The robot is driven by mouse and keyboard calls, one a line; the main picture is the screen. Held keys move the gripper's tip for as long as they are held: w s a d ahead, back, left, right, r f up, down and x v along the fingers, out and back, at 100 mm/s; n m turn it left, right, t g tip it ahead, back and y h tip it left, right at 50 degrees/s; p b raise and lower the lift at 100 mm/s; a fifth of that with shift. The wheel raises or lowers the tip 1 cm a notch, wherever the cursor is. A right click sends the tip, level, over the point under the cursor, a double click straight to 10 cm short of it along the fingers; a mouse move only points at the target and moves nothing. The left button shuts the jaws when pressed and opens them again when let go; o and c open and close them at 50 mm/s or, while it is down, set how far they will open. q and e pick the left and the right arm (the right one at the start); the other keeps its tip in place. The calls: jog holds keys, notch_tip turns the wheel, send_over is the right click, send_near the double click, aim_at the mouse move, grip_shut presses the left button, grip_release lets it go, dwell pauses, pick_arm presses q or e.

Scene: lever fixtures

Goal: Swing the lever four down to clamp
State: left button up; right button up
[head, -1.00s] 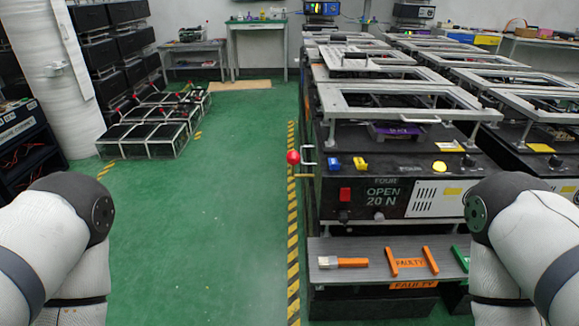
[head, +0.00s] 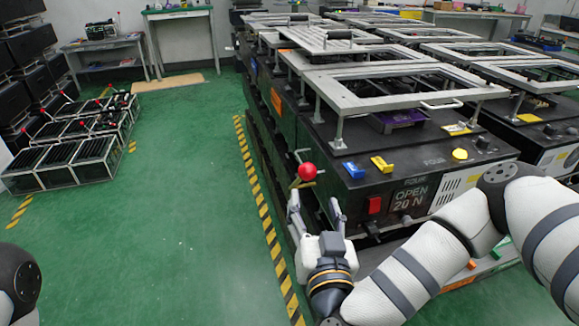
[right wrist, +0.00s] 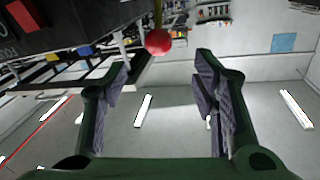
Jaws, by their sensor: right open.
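The lever of fixture four ends in a red ball knob (head: 307,172) at the left side of the black fixture box (head: 350,195). The box's panel (head: 414,197) reads "FOUR" and "OPEN 20 N". My right gripper (head: 315,205) is open, just below the red knob in the head view, fingers pointing toward it. In the right wrist view the red knob (right wrist: 158,41) appears beyond and between the open fingertips (right wrist: 160,75), with nothing held. The knob looks apart from the fingers. Of my left arm only a joint shows at the lower left; its gripper is out of view.
Metal frames (head: 400,85) cover the fixtures at the right. A red switch (head: 375,205) sits on the panel close to my right gripper. Yellow-black floor tape (head: 262,205) runs left of the bench. The green floor (head: 180,220) there is clear.

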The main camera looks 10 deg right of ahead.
aim_at(309, 177)
jog(key=w, duration=0.3)
jog(key=w+d, duration=0.1)
jog(key=w, duration=0.3)
jog(key=w+d+b, duration=0.1)
jog(key=w, duration=0.2)
jog(key=shift+w+f, duration=0.1)
jog(key=shift+w, duration=0.5)
grip_shut()
